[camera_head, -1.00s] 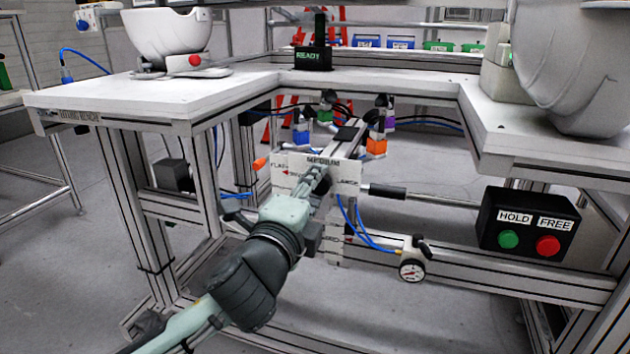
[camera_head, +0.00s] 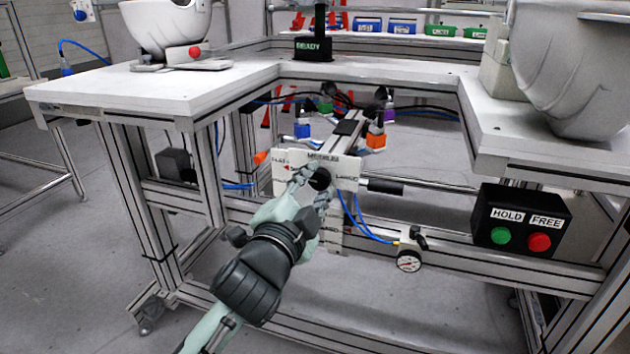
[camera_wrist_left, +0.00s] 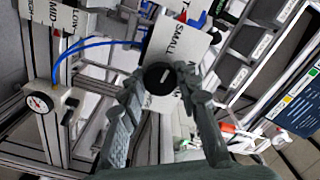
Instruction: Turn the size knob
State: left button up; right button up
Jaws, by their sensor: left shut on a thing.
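The size knob (camera_head: 320,179) is a round dark knob on a white panel (camera_head: 346,170) below the bench. In the left wrist view, the knob (camera_wrist_left: 159,78) has a white mark on its face, and the panel (camera_wrist_left: 190,48) shows the word SMALL beside it. In the head view, the top of the panel reads MEDIUM. My left gripper (camera_head: 312,184) is shut on the knob, with one finger on each side. In the left wrist view, the gripper (camera_wrist_left: 162,77) has its fingertips at the knob's sides.
A black box (camera_head: 525,222) with green HOLD and red FREE buttons stands at the right. A pressure gauge (camera_head: 409,261) hangs right of the panel, with blue hoses (camera_head: 362,224) nearby. White helmet shells (camera_head: 170,28) sit above on the bench (camera_head: 150,90).

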dwell(0.4)
pick_arm(q)
jog(key=o, duration=1.2)
jog(key=shift+c, duration=0.2)
jog(key=v, duration=1.2)
